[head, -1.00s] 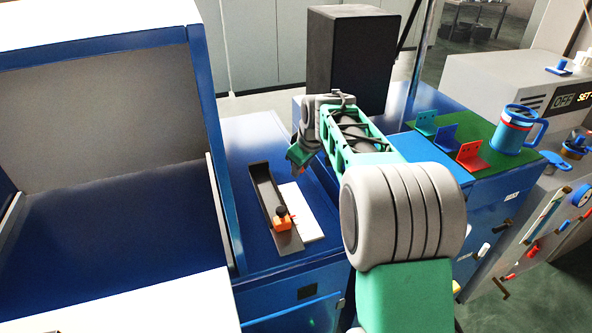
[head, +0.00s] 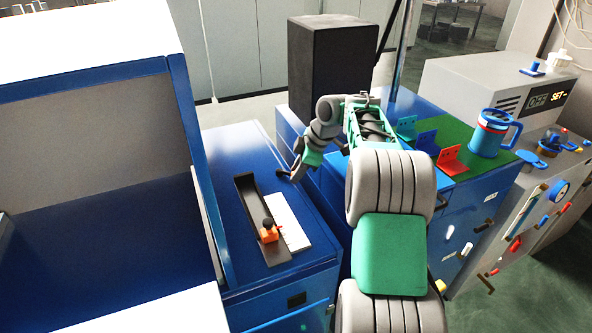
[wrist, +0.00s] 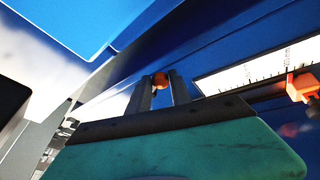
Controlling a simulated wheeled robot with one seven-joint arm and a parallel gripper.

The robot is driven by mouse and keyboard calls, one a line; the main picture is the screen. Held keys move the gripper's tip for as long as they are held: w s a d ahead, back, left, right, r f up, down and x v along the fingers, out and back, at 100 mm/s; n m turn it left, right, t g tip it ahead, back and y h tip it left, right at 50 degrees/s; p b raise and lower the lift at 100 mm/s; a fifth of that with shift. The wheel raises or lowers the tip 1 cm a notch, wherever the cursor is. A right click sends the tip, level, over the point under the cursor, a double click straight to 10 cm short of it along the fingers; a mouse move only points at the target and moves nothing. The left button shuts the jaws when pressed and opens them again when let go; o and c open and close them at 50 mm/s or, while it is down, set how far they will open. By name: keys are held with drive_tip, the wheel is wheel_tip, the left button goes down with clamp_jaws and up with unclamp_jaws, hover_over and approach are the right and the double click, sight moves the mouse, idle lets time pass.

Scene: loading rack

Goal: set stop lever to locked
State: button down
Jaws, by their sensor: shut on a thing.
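My gripper (wrist: 160,95) points at a blue surface in the wrist view. Its two dark fingers are shut on a small round orange-brown knob (wrist: 160,79), which looks like the end of the stop lever. The rest of the lever is hidden, and its position cannot be told. In the head view my gripper (head: 284,174) is low over the blue cabinet top (head: 232,150), to the right of the far end of a dark channel. The knob is too small or hidden to make out there.
The dark channel (head: 247,205) holds an orange slider (head: 268,234) with a black knob, beside a white scale plate (head: 290,222). The slider also shows in the wrist view (wrist: 302,88). A black box (head: 330,70) stands behind my arm. A blue mug (head: 490,133) and brackets stand right.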

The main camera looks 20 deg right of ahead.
idle(0.4)
drive_tip(key=c, duration=1.3)
unclamp_jaws()
drive_tip(key=shift+a, duration=0.2)
drive_tip(key=shift+c, duration=0.2)
drive_tip(key=shift+o, duration=0.9)
drive_tip(key=shift+d, duration=0.15)
drive_tip(key=v, duration=0.7)
drive_tip(key=shift+s+r, duration=0.2)
drive_tip(key=shift+r, duration=0.15)
drive_tip(key=shift+d, duration=0.1)
